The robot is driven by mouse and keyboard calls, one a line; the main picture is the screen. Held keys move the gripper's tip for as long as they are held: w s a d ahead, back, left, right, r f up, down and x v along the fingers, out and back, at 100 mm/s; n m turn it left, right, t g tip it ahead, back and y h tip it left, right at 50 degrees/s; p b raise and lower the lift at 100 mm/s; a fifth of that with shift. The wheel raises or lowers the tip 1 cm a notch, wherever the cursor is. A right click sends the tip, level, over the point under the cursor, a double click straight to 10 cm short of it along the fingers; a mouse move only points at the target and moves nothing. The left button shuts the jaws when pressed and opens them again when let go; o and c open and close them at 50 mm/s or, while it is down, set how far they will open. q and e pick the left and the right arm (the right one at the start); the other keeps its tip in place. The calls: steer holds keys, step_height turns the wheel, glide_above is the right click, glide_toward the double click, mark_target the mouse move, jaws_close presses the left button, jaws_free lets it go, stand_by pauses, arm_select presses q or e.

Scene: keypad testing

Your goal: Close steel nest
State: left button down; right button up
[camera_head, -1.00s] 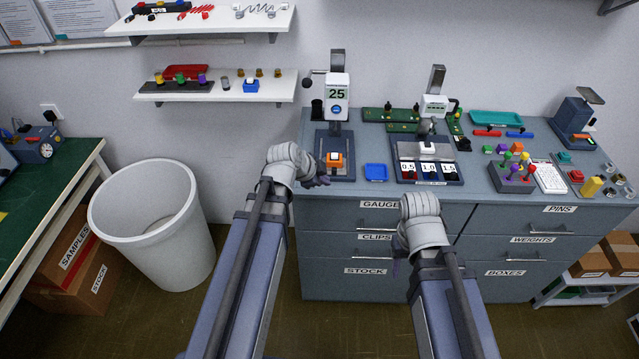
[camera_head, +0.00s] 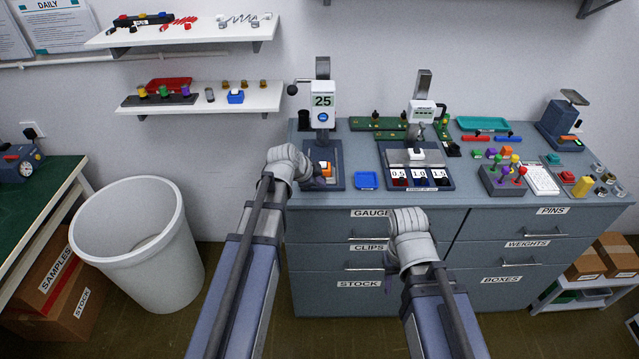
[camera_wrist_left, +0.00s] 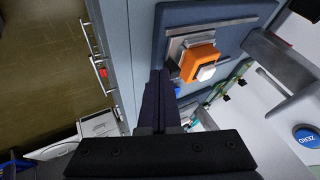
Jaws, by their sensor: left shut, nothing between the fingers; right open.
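An orange block with a white button (camera_head: 326,169) sits in the dark blue base (camera_head: 336,182) of the press-like tester marked 25 (camera_head: 322,100). In the left wrist view the orange block (camera_wrist_left: 198,62) rests against a grey steel nest (camera_wrist_left: 180,46) on the blue base plate. My left gripper (camera_head: 312,181) is shut and empty, beside the left front of the block; its fingertips show in the left wrist view (camera_wrist_left: 160,78), just short of the nest, and I cannot tell whether they touch. My right gripper (camera_head: 389,262) is open, low before the drawers, mostly hidden by its wrist.
A blue tray (camera_head: 367,180) lies just right of the tester. A second tester (camera_head: 421,115) with plates marked 0.5, 1.0 and 1.5 stands further right. A keypad box with coloured knobs (camera_head: 503,180) is beyond. A white bin (camera_head: 130,245) stands left on the floor.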

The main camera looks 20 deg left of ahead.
arm_select(q)
steer(key=w+a, duration=0.1)
steer(key=w, duration=0.2)
steer(key=w+a, duration=0.1)
steer(key=w, duration=0.5)
steer(key=shift+w+a, duration=0.4)
steer(key=shift+r, duration=0.1)
